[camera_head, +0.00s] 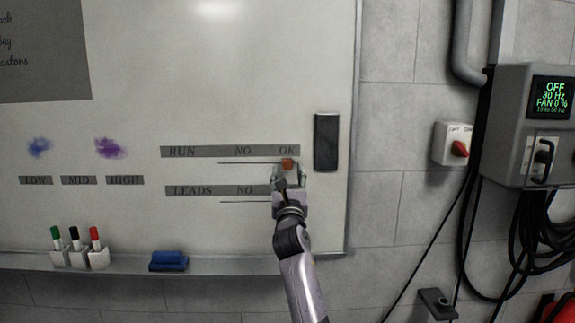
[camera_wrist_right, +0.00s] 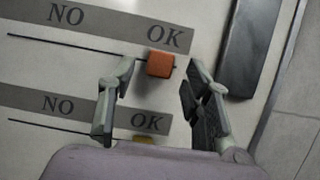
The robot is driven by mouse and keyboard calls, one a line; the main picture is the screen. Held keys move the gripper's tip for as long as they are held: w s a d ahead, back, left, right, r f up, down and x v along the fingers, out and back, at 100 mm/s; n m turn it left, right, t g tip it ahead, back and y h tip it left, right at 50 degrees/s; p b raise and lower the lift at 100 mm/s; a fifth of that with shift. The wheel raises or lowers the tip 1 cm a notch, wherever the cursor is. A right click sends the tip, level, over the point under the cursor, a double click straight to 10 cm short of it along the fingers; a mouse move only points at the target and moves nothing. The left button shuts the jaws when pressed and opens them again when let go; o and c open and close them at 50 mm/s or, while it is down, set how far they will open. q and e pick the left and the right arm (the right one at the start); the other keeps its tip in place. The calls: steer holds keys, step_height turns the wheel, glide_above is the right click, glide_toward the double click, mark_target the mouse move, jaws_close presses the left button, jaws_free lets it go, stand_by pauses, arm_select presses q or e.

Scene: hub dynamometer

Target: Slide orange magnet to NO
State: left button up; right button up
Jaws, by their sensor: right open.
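The orange magnet (camera_head: 287,163) sits on the whiteboard at the right end of the RUN line, just under OK. It also shows in the right wrist view (camera_wrist_right: 160,64), between and slightly beyond the fingertips. My right gripper (camera_head: 288,172) is open in front of the magnet, with one finger on each side of it. In the wrist view the fingers appear apart from the magnet; I cannot tell the exact depth. The NO label (camera_head: 243,150) of the RUN row lies to the left along the line. My left gripper is not in view.
A yellow magnet (camera_wrist_right: 143,140) is partly hidden below, at the LEADS row's OK. A black block (camera_head: 326,142) is on the board to the right. Marker holders (camera_head: 80,257) and a blue eraser (camera_head: 168,261) are along the bottom ledge.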

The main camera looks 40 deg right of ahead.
mark_target(287, 164)
steer(key=shift+x, duration=1.3)
jaws_close()
